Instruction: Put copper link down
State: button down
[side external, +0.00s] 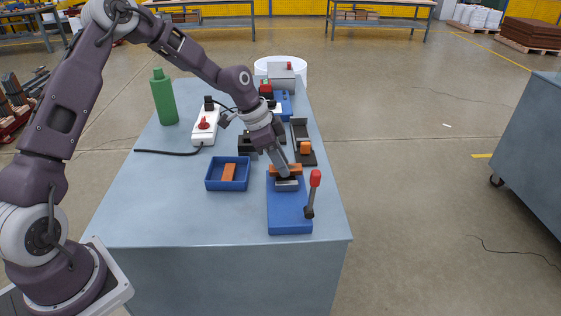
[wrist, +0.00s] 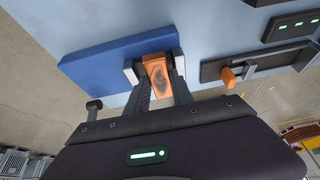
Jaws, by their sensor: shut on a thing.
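The copper link (side external: 284,169) is an orange-brown bar at the tip of my gripper (side external: 283,173), over the far part of a blue fixture base (side external: 289,212). In the wrist view, the copper link (wrist: 157,78) lies between the two fingers of my gripper (wrist: 158,88), which is shut on it. The blue base (wrist: 100,68) spreads to the left in the wrist view. Whether the link touches the fixture is hard to tell.
A red-knobbed lever (side external: 313,182) stands at the base's right side. A blue tray (side external: 213,185) with an orange piece (side external: 229,172) is to the left. A black slotted holder (side external: 300,130) with an orange block (side external: 305,148) lies behind. A green bottle (side external: 163,98) and a power strip (side external: 204,124) stand farther left. The table's front left is clear.

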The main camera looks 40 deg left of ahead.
jog(key=shift+s+f, duration=0.2)
jog(key=shift+f, duration=0.3)
jog(key=shift+s+f, duration=0.15)
jog(key=shift+f, duration=0.3)
jog(key=c, duration=1)
grip_release()
jog(key=shift+c, duration=0.2)
jog(key=v, duration=0.5)
jog(key=w+v, duration=0.1)
jog(key=v, duration=0.2)
jog(key=shift+d+r, duration=0.2)
jog(key=shift+r, duration=0.1)
jog(key=s+d+r+n+t+y, duration=0.1)
jog(key=s+d+r+n+y, duration=0.1)
jog(key=s+r, duration=0.6)
jog(key=s+d+r+n+y, duration=0.1)
jog(key=s+r+n+y, duration=0.3)
jog(key=s, duration=0.7)
jog(key=s+r+n+t+h, duration=0.1)
jog(key=s+n+h, duration=0.1)
jog(key=s, duration=1.1)
jog(key=shift+s+d+n+h, duration=0.2)
jog(key=shift+d+n+h, duration=0.1)
jog(key=shift+n+h, duration=0.15)
